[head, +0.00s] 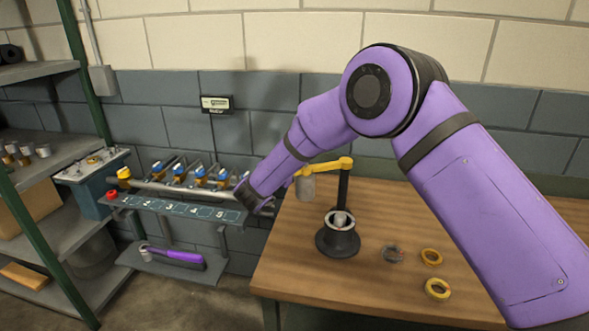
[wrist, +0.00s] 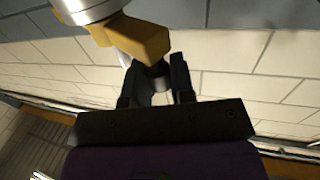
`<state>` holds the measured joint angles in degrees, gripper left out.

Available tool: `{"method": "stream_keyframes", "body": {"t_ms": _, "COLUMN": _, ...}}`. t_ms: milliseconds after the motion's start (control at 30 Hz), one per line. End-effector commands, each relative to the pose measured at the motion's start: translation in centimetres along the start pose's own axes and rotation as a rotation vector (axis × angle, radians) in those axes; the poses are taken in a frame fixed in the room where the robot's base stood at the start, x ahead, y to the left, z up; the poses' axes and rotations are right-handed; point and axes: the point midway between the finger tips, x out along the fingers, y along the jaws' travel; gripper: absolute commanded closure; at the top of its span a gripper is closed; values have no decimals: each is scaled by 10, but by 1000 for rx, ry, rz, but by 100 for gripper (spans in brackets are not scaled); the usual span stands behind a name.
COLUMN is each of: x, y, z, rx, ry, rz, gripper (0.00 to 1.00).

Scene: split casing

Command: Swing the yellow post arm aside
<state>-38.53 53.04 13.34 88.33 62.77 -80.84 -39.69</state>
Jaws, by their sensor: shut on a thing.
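The yellow post arm (head: 325,166) sits on top of a black upright post (head: 343,190) on the wooden table. A grey cylinder (head: 306,187) hangs under its left end. Below and beside the post stands a dark round casing (head: 338,238) with a grey part in its mouth. My gripper (wrist: 156,76) is shut on a dark stub at the end of the yellow arm (wrist: 143,42) in the wrist view. The pale cylinder (wrist: 88,8) shows past the yellow piece at the top. In the head view, the grip itself is largely hidden by my wrist and the hanging cylinder.
A numbered rack (head: 180,210) with several fittings stands left of the table. A purple-handled tool (head: 175,257) lies on the lower shelf.

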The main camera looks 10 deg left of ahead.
Motion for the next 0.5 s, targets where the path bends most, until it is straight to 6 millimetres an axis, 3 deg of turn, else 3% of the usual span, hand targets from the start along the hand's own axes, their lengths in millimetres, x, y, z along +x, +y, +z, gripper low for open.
{"method": "stream_keyframes", "body": {"t_ms": 500, "x": 28, "y": -23, "z": 0, "rx": 1, "ry": 2, "rz": 182, "gripper": 100}}
